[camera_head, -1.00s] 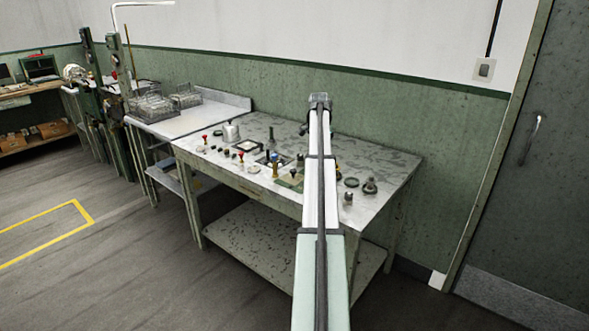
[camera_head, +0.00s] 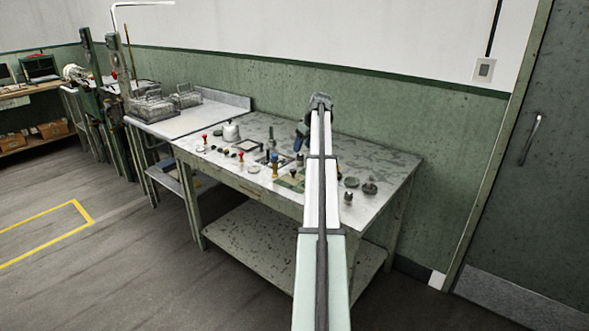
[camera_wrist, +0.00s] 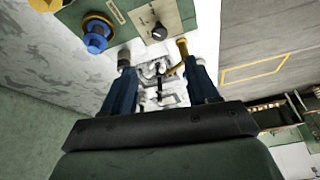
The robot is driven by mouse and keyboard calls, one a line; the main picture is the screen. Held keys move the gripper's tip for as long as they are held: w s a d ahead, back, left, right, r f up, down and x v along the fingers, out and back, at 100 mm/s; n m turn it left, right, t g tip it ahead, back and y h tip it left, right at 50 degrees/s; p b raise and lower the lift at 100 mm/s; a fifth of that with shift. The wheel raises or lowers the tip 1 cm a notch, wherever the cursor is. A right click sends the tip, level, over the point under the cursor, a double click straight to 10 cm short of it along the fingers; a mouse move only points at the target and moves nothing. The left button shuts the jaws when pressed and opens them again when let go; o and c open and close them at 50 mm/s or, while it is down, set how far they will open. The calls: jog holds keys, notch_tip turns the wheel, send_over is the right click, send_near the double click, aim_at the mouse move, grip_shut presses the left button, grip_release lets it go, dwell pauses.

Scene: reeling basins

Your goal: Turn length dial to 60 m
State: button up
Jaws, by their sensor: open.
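My gripper (camera_wrist: 157,62) is open, with its two blue fingers spread apart and no object clearly held between them. In the head view my gripper (camera_head: 301,140) shows just left of my arm, above the table's back half. A black knob (camera_wrist: 158,31) sits on a beige panel (camera_wrist: 172,14) with dark marks, beyond the fingertips in the wrist view. It looks like a dial, but its markings are too small to read. In the head view my arm hides part of the table, and I cannot tell the dial's setting.
The speckled table (camera_head: 385,160) carries several small knobs and fittings. A blue-topped knob (camera_wrist: 96,40) and a brass-coloured piece (camera_wrist: 181,45) stand near the panel. A white-topped bench (camera_head: 190,122) with wire baskets adjoins at left. The table's back right is mostly clear.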

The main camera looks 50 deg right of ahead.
aim_at(293, 170)
jog(key=shift+n, duration=0.5)
jog(key=x, duration=1.3)
jog(key=shift+d+f, duration=0.1)
jog(key=shift+f, duration=0.3)
jog(key=shift+c, duration=0.3)
jog(key=c, duration=1)
